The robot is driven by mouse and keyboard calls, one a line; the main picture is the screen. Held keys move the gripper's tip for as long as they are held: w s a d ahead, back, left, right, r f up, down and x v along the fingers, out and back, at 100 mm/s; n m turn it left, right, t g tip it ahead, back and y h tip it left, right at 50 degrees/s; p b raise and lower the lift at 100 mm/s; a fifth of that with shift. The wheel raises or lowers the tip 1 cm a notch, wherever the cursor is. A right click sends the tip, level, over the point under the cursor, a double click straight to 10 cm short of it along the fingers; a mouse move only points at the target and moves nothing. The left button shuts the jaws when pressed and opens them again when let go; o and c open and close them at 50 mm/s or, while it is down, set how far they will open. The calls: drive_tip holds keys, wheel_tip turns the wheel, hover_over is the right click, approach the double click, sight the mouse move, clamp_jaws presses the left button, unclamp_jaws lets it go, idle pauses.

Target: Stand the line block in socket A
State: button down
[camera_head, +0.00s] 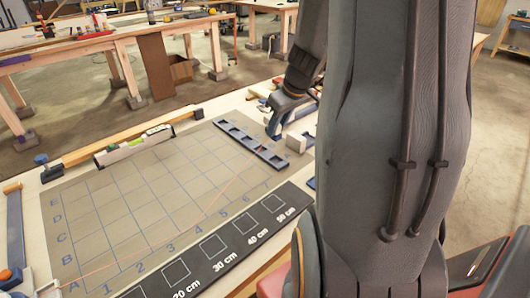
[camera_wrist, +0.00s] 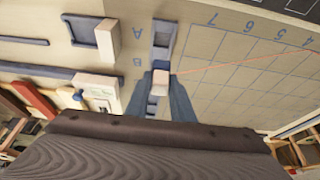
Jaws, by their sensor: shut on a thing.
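The line block (camera_wrist: 161,82) is a small pale block between the two blue fingertips of my gripper (camera_wrist: 161,92), which is shut on it. A thin red line runs from beside the block across the mat. The block is over the dark socket strip (camera_wrist: 160,110), close to the letter B; I cannot tell whether it touches the strip. Socket A (camera_wrist: 160,42) shows empty, just beyond the block, beside the letter A. In the head view the socket strip (camera_head: 235,133) lies at the mat's far right end, and my gripper (camera_head: 273,126) is just behind it, partly hidden.
A pale block (camera_wrist: 107,40) stands by a blue-grey tray (camera_wrist: 72,30) left of socket A. Another pale block (camera_wrist: 97,82) is lower left. The gridded mat (camera_head: 140,205) is clear. A spirit level (camera_head: 135,145) lies along its back edge, a black scale board (camera_head: 225,248) along its front.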

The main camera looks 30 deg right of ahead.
drive_tip(key=shift+w+d+f, duration=0.1)
drive_tip(key=shift+w+f, duration=0.05)
drive_tip(key=shift+f, duration=0.15)
wheel_tip(320, 180, down, 9)
drive_tip(key=shift+f+b, duration=0.1)
drive_tip(key=shift+b, duration=0.6)
drive_tip(key=shift+f, duration=0.15)
drive_tip(key=c, duration=1.5)
unclamp_jaws()
drive_tip(key=shift+c, duration=0.2)
